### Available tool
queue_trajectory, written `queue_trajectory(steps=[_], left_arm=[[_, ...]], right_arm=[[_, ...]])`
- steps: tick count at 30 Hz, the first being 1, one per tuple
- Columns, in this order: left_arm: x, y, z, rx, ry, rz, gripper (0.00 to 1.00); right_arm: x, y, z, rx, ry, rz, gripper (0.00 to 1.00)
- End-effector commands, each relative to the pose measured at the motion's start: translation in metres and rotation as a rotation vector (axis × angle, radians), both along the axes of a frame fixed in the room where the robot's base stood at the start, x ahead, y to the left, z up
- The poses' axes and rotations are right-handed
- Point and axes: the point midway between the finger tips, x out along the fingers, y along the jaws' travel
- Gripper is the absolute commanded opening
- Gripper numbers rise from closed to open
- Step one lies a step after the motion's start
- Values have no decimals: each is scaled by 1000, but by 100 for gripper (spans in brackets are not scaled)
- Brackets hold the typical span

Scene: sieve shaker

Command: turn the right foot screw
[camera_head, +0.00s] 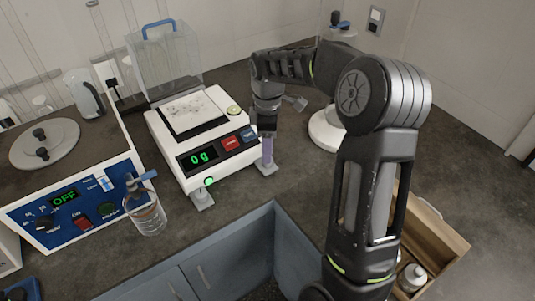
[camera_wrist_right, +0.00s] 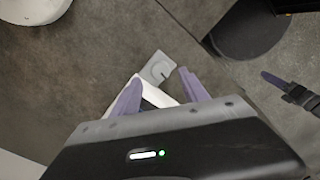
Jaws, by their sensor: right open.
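The white balance (camera_head: 217,152) stands on the dark counter with a green "0 g" on its display. Its right foot screw (camera_head: 265,168) is a grey piece at the front right corner; it also shows in the right wrist view (camera_wrist_right: 157,68). My right gripper (camera_head: 267,161) points down at that corner, its purple fingers open. In the right wrist view the gripper's fingertips (camera_wrist_right: 160,76) lie either side of the foot; contact cannot be told. The left foot screw (camera_head: 203,199) is at the front left corner. A purple finger, apparently my left gripper (camera_wrist_right: 285,87), shows at the right edge of the wrist view.
A blue control box (camera_head: 75,205) reading OFF and a clear bottle (camera_head: 147,215) stand left of the balance. A clear cover (camera_head: 165,60) with a blue handle is behind it. A white round base (camera_head: 326,132) stands to the right. An open wooden drawer (camera_head: 440,235) is at lower right.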

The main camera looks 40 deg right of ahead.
Motion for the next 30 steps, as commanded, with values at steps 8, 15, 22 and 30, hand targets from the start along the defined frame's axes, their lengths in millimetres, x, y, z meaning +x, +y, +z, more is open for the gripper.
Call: queue_trajectory(steps=[8, 15, 22, 30], left_arm=[[0, 0, -3, 0, 0, 0, 52], [0, 0, -3, 0, 0, 0, 52], [0, 0, -3, 0, 0, 0, 52], [0, 0, -3, 0, -1, 0, 52]], right_arm=[[1, 0, 35, 0, -2, 1, 52], [1, 0, 37, 1, -1, 1, 52], [1, 0, 37, 1, -1, 1, 52], [1, 0, 37, 1, -1, 1, 52]])
